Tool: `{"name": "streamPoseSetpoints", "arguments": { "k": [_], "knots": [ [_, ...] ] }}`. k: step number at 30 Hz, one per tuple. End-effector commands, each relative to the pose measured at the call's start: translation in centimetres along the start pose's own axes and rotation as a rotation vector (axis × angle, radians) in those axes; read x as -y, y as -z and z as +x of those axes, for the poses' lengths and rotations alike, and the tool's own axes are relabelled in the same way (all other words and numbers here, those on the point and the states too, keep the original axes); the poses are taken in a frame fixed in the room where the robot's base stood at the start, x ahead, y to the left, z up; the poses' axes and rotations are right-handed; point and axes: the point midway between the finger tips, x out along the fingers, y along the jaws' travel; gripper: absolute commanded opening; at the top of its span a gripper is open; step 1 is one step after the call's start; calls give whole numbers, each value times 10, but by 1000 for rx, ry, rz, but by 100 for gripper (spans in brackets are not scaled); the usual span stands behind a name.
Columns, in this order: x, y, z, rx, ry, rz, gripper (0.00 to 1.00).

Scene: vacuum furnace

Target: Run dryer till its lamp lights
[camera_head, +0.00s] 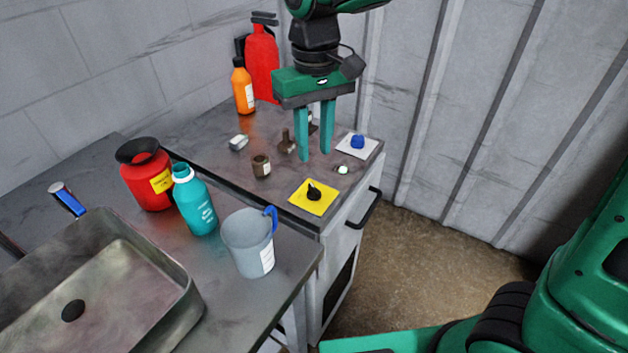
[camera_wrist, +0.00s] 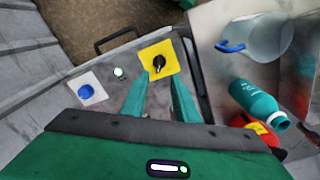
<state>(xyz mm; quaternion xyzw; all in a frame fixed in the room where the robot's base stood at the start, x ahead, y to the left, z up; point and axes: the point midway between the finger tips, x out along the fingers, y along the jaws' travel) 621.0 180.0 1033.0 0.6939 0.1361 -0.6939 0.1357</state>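The grey cabinet (camera_head: 341,224) has the controls on its dark top. A yellow plate (camera_head: 301,204) carries a black rotary knob (camera_head: 314,193); the knob also shows in the wrist view (camera_wrist: 159,62). A white plate (camera_head: 368,146) carries a blue button (camera_head: 357,141), seen at the left in the wrist view (camera_wrist: 86,92). Between the two plates is a small round lamp (camera_head: 343,170), pale white-green and bright in the wrist view (camera_wrist: 119,73). My gripper (camera_head: 314,157) points down over the cabinet top, behind the knob. Its fingers are apart with nothing between them.
A brown jar (camera_head: 261,166), a small white block (camera_head: 238,143) and a brown piece (camera_head: 287,142) stand near my fingers. An orange bottle (camera_head: 243,88) and red extinguisher (camera_head: 262,62) are behind. A teal bottle (camera_head: 194,203), grey jug (camera_head: 247,243) and sink (camera_head: 120,262) are left.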

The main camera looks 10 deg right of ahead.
Motion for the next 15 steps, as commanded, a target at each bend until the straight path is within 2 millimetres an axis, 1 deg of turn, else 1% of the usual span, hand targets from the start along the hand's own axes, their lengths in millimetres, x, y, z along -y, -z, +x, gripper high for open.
{"name": "streamPoseSetpoints", "arguments": {
  "k": [5, 12, 15],
  "knots": [
    [-1, -1, 22, 5, -1, 1, 27],
    [-1, -1, 65, 5, -1, 1, 27],
    [-1, -1, 80, 4, -1, 1, 27]
  ]
}}
